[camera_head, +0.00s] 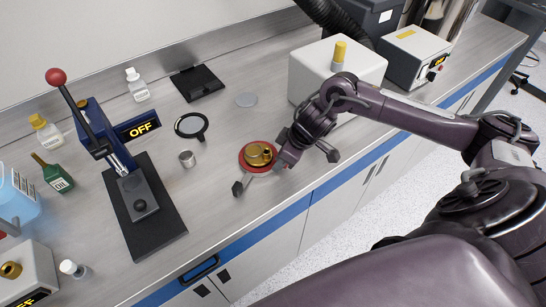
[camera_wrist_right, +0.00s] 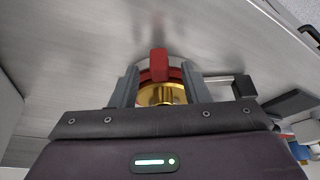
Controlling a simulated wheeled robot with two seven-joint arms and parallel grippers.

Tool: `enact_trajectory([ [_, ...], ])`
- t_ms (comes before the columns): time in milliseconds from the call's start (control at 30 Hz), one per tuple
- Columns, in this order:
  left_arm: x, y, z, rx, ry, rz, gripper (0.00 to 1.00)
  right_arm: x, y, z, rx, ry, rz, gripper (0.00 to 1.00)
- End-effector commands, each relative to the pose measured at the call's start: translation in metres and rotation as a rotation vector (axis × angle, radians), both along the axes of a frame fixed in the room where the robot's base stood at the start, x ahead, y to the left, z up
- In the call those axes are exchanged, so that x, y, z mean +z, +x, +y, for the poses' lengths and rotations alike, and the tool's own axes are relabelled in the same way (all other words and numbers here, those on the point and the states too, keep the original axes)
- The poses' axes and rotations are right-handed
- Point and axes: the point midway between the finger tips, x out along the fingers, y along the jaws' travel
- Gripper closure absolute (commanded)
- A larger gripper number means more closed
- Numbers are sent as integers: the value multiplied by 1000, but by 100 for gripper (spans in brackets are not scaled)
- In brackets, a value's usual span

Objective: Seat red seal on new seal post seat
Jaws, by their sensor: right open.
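A red ring, which looks like the red seal (camera_head: 243,164), lies around the foot of a brass fitting (camera_head: 257,152) on the bench. In the right wrist view the red seal (camera_wrist_right: 174,74) shows behind the brass fitting (camera_wrist_right: 156,95), with an upright red tab at its middle. I cannot tell whether the ring sits flush. My right gripper (camera_head: 276,157) is at the right side of the fitting, partly covering it. In the wrist view its two fingers (camera_wrist_right: 162,88) stand apart, one each side of the red tab and brass. My left gripper is not in view.
A black knob (camera_head: 238,188) on a rod juts out in front of the fitting. A metal cup (camera_head: 187,159) and a black round-headed tool (camera_head: 191,126) lie left. A lever press (camera_head: 140,205) stands farther left. A white box (camera_head: 310,75) stands behind my right arm.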

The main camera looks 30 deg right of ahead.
Motion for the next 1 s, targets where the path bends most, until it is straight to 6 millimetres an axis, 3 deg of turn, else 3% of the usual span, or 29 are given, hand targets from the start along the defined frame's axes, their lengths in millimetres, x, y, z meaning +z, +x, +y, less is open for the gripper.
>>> enact_trajectory([
  [233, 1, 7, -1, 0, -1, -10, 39, -3, 1, 0, 0, -1, -1, 58],
  [567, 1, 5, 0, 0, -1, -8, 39, -3, 1, 0, 0, -1, -1, 100],
  [1000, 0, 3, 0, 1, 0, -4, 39, 5, 1, 1, 1, 1, -3, 100],
])
